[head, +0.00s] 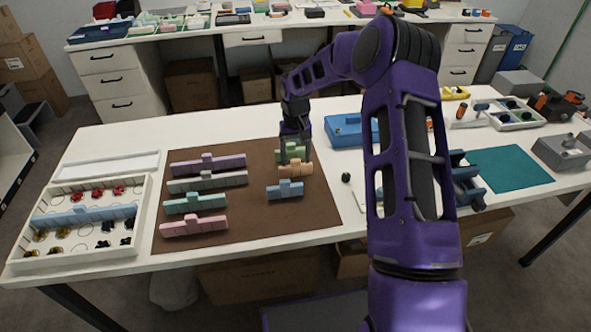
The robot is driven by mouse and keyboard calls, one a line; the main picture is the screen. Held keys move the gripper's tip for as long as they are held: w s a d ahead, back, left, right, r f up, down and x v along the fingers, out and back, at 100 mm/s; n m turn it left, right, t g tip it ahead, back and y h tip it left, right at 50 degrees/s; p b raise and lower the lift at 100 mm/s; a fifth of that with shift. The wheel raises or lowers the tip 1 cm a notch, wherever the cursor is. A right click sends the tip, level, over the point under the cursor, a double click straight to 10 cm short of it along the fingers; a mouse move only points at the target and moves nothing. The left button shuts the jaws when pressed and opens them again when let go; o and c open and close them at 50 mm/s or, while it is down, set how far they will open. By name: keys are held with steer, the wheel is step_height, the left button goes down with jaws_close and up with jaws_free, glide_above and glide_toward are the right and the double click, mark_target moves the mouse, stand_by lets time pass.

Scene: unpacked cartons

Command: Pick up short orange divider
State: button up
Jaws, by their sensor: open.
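The short orange divider (296,170) lies on the brown mat (245,225), near its right side. A short green divider (289,155) lies just behind it, partly covered by my gripper. A short blue divider (285,190) lies in front of it. My gripper (294,158) points down at the orange divider, with its open fingers at or just above the divider's raised middle. I cannot tell whether the fingers touch it.
Long dividers in purple (208,164), grey-green, teal and pink (194,226) lie on the mat's left. A white sorting tray (80,255) stands at the far left. A blue case (345,131) stands right of the gripper. The mat's front right is clear.

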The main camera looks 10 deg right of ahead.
mark_target(296, 160)
steer(key=shift+f, duration=0.1)
jaws_close()
stand_by(0.3)
step_height(296, 160, up, 10)
stand_by(0.6)
